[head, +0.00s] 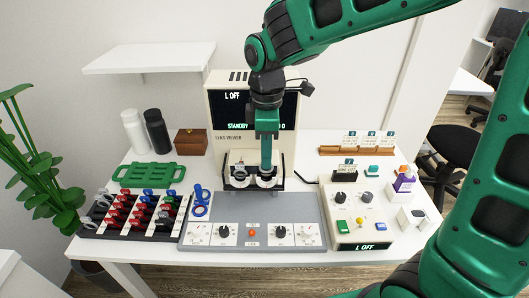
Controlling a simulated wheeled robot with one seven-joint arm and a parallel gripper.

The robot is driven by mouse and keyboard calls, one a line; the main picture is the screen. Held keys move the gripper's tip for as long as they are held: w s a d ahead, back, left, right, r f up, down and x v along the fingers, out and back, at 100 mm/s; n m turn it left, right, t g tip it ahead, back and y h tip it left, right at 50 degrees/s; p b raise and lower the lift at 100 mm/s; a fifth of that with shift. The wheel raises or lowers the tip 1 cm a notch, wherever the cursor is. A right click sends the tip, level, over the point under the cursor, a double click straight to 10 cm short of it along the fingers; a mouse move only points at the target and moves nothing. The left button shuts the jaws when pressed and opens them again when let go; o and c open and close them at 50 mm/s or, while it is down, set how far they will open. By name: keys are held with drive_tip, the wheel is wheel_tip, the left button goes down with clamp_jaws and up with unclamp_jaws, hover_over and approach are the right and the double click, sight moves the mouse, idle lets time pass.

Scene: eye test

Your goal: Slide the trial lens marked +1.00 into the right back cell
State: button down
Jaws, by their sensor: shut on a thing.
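My gripper (266,168) points down at the right part of the black lens holder (227,187) in front of the lens viewer (228,140). The holder has two pale round cells side by side; the left one (239,171) shows beside my gripper. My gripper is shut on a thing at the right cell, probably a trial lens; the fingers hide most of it. Its marking cannot be read, and I cannot tell how far it sits in the back cell. The lens rack (93,229) at the left holds rows of red, black, blue and green-handled lenses.
A grey panel (262,207) with knobs lies in front. A blue ring-shaped object (201,202) stands at its left. A cream control box (382,228) reads "L OFF". A green tray (148,175), two bottles (156,131) and a wooden card rack (345,151) stand farther back.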

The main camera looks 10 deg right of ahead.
drive_tip(key=shift+f, duration=1.1)
drive_tip(key=c, duration=1.8)
unclamp_jaws()
drive_tip(key=shift+c, duration=0.2)
drive_tip(key=shift+w+r, duration=0.1)
drive_tip(key=shift+w, duration=0.05)
drive_tip(key=shift+r, duration=0.25)
drive_tip(key=r, duration=1)
drive_tip(key=shift+s, duration=0.2)
